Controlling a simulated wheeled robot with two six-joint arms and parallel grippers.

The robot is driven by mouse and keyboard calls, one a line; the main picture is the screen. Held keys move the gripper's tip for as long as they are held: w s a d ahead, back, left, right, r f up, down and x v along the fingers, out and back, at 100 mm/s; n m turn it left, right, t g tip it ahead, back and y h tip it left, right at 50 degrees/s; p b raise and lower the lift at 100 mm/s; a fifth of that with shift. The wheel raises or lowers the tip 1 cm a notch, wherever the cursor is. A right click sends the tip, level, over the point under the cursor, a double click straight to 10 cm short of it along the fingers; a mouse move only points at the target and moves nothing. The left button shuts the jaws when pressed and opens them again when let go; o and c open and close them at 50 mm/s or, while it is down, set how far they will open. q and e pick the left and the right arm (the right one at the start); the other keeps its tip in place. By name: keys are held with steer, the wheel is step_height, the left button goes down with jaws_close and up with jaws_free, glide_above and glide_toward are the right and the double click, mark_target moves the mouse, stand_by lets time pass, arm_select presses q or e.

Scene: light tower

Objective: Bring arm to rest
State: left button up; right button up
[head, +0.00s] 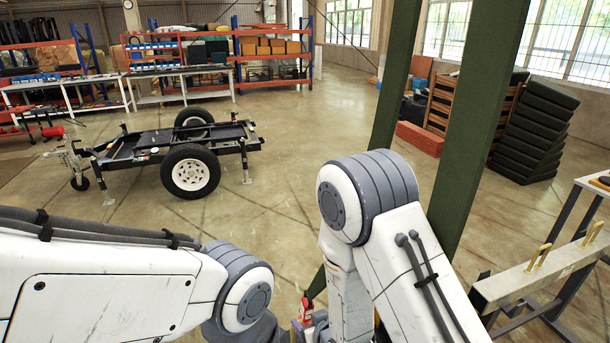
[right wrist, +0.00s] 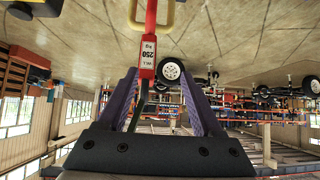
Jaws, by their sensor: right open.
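My right arm (head: 395,240) is folded in the middle of the head view, its forearm pointing down. Its gripper (right wrist: 160,76) shows in the right wrist view with two purple fingers spread apart. A red block marked "WLL 250 kg" (right wrist: 147,45) with a yellow loop (right wrist: 152,14) lies at the fingertips, near the left finger. I cannot tell whether they touch. Part of something red (head: 306,305) shows beside the right forearm at the bottom of the head view. My left arm (head: 130,285) spans the lower left; its gripper is out of view.
Two green posts (head: 482,110) rise close to my right arm. A concrete beam with yellow handles (head: 540,272) lies at the right on a dark stand. A black wheeled trailer frame (head: 150,150) stands at the left. Shelves line the back. The floor between is clear.

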steer(key=s+d+r+n+g+h+b, duration=0.1)
steer(key=s+r+g+b, duration=0.2)
steer(key=s, duration=0.8)
steer(key=s+d+r+n+g+h+b, duration=0.1)
steer(key=s+r+g+b, duration=0.3)
steer(key=s, duration=0.8)
step_height(320, 180, up, 3)
steer(key=shift+d+n+g+h, duration=0.3)
steer(key=shift+d+n+g, duration=0.2)
steer(key=shift+d+g, duration=0.4)
steer(key=shift+s+a, duration=0.1)
